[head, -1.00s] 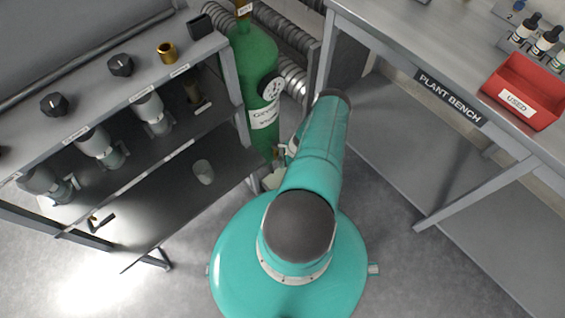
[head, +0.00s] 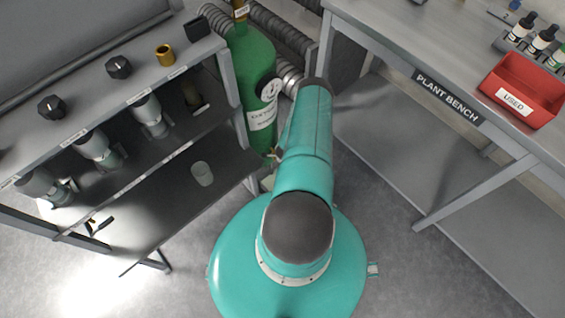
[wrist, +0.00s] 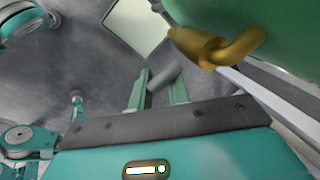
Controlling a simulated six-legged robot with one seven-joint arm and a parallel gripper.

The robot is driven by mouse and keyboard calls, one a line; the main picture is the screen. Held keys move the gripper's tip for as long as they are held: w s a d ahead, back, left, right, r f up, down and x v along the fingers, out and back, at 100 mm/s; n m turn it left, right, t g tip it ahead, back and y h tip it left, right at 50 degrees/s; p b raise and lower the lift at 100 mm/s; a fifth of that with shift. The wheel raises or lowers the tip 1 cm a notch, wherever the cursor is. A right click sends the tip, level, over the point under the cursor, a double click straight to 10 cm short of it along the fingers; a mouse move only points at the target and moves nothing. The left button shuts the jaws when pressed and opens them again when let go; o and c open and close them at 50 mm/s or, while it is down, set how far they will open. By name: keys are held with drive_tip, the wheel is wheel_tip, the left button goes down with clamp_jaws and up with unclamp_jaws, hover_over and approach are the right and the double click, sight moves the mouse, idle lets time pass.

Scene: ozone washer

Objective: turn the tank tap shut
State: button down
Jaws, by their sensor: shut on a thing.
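The green tank (head: 255,70) stands between the rack and the bench, with a round gauge and a white label; its side fills the upper right of the wrist view (wrist: 290,30). A brass tap-like fitting (wrist: 205,47) with a bent end sits against the tank there. A small tan piece (head: 273,155) shows low by the tank in the head view. My gripper (wrist: 160,88) is shut on a short grey cylindrical piece (wrist: 164,77), below and left of the brass fitting and apart from it. I cannot tell whether that piece belongs to the tap. My arm hides the gripper in the head view.
A rack (head: 90,90) with black knobs and grey canisters is on the left; a clear cup (head: 202,174) stands on its lower shelf. The plant bench (head: 440,60) with a red bin (head: 520,88) is on the right. A pale square (wrist: 138,22) lies below the tank.

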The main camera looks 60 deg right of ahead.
drive_tip(key=shift+w+a+f+h, duration=0.15)
drive_tip(key=shift+a+h, duration=0.4)
drive_tip(key=shift+h, duration=0.25)
drive_tip(key=c, duration=1.4)
unclamp_jaws()
drive_tip(key=shift+o, duration=0.2)
drive_tip(key=shift+d, duration=0.2)
